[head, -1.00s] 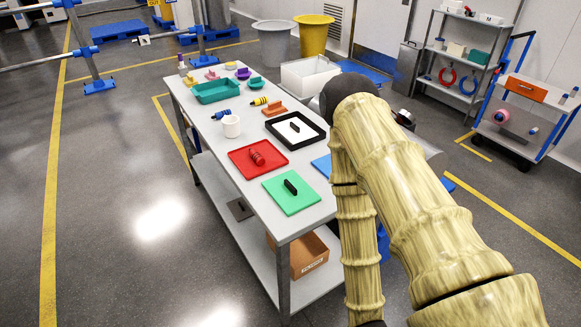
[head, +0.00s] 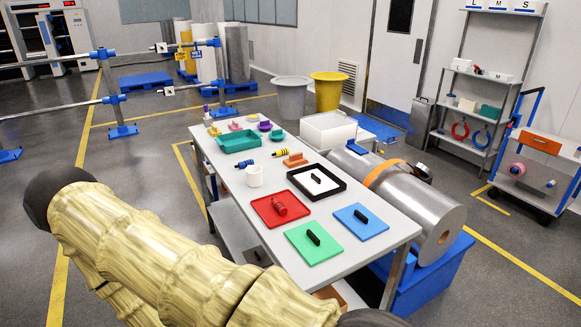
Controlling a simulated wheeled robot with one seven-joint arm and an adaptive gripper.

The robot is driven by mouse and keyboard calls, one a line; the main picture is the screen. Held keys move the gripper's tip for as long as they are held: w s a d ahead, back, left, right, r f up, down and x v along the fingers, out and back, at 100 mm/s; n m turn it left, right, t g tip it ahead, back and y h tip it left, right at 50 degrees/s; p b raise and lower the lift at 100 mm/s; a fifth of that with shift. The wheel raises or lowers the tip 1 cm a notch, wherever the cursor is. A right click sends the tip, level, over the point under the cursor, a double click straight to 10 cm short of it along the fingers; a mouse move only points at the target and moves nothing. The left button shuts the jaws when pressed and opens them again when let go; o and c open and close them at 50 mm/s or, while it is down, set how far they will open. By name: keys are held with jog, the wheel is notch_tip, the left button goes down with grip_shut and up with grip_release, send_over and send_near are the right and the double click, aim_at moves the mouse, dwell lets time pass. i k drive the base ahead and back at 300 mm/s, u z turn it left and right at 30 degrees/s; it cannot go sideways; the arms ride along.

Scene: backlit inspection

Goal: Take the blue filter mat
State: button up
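The blue filter mat (head: 361,221) lies flat at the near right corner of the grey table (head: 346,255), with a black block-shaped handle on top. A green mat (head: 313,243) with a black handle lies to its left. A red mat (head: 279,211) with a red handle lies behind the green one. A white mat in a black frame (head: 316,182) lies behind the blue one. My arm crosses the lower left, left of the table and away from the blue mat. My gripper is not in view.
A large metal roll (head: 407,198) with an orange band rests on a blue stand (head: 428,275) along the table's right side. A white bin (head: 328,131) stands beyond the table. Floor at left is open.

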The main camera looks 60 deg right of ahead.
aim_at(363, 223)
jog(key=u, duration=0.6)
jog(key=k, duration=1.65)
jog(key=z, duration=1.7)
